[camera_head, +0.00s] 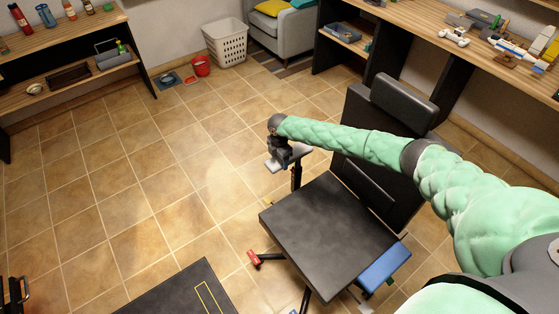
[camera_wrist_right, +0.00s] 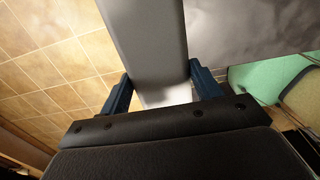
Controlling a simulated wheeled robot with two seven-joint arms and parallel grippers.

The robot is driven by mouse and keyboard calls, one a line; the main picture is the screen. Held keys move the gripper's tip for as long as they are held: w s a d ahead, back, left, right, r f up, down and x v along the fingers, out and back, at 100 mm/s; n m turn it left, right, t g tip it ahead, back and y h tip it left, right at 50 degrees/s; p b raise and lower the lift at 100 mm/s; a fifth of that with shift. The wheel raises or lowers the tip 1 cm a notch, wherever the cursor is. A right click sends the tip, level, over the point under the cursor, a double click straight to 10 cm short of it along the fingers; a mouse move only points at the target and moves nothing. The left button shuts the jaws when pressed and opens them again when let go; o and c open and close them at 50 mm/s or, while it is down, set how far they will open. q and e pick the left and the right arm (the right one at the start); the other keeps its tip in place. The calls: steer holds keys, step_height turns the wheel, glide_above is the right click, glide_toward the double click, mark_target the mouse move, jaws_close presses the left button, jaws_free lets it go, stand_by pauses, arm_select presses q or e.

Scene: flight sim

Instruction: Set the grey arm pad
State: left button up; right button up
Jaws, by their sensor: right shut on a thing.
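A black chair (camera_head: 325,225) stands in the middle of the head view. The grey arm pad (camera_head: 291,155) is at its left side, above a thin dark post (camera_head: 296,178). I cannot tell whether the pad touches the post. My right gripper (camera_head: 281,158) is shut on the pad from above. In the right wrist view the grey pad (camera_wrist_right: 145,45) runs between the two blue fingers of the gripper (camera_wrist_right: 162,92). My left gripper is not in view.
A dark mat (camera_head: 180,292) with a yellow outline lies at the bottom. Wooden shelves (camera_head: 75,45) stand at the left and a cluttered desk (camera_head: 480,55) at the right. A white basket (camera_head: 226,44) and red bucket (camera_head: 202,66) stand at the back. The tiled floor on the left is clear.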

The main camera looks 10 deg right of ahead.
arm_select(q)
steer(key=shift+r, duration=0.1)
arm_select(e)
steer(key=shift+w+r, duration=0.1)
steer(key=shift+r, duration=0.15)
steer(key=o, duration=1.2)
steer(key=shift+o, duration=0.9)
steer(key=shift+r, duration=0.1)
arm_select(q)
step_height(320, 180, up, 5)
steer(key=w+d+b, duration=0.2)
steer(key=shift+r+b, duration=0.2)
steer(key=shift+b, duration=0.1)
arm_select(e)
steer(key=shift+r, duration=3.85)
steer(key=shift+s+f, duration=0.1)
steer(key=shift+s, duration=0.1)
